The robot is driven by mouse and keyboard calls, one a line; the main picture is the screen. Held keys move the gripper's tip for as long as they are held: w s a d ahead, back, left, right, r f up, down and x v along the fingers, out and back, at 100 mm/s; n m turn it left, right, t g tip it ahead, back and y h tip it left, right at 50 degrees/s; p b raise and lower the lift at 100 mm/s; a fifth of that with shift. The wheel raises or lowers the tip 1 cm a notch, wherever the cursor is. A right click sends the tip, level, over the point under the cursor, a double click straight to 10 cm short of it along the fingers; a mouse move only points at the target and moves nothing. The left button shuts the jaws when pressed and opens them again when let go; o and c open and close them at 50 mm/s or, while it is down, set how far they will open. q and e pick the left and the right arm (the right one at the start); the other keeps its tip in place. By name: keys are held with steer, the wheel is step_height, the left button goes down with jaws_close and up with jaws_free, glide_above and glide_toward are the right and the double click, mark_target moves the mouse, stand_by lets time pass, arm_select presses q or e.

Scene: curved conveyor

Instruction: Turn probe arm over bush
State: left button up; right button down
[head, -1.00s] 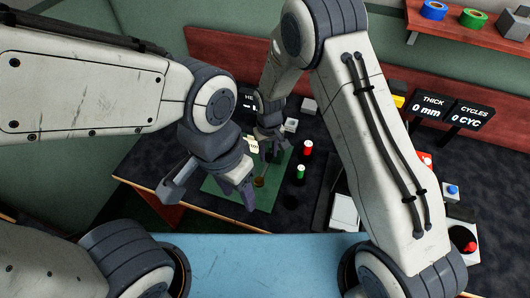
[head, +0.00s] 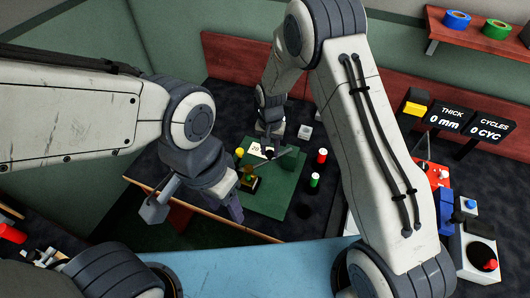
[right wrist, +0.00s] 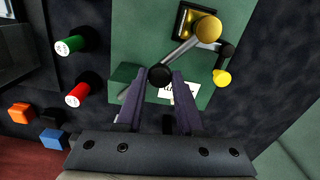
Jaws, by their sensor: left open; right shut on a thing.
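In the right wrist view a grey probe arm (right wrist: 182,52) runs from a black knob (right wrist: 160,75) up to a round brass piece (right wrist: 208,28). My right gripper (right wrist: 160,80) is shut on the black knob, one finger on each side. The brass piece is above a dark, gold-edged square block (right wrist: 184,18); I cannot tell whether it is the bush or part of the probe. In the head view the brass fixture (head: 250,179) stands on the green mat (head: 275,200), with my right gripper (head: 270,150) behind it. My left gripper (head: 190,207) is open and empty, left of the mat.
A yellow knob (right wrist: 222,78) on a black link is beside the brass piece. A white card (right wrist: 178,93) lies under my right gripper. Red (head: 322,156) and green (head: 315,181) cylinders stand right of the mat. Displays (head: 450,116) read 0 mm and 0 CYC.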

mark_target(269, 152)
steer(key=shift+w+a+r, duration=0.1)
steer(key=shift+w, duration=0.1)
stand_by(0.3)
steer(key=c, duration=0.5)
jaws_free()
steer(key=shift+c, duration=0.2)
step_height(269, 152, up, 10)
steer(key=b, duration=0.2)
steer(key=shift+r, duration=0.2)
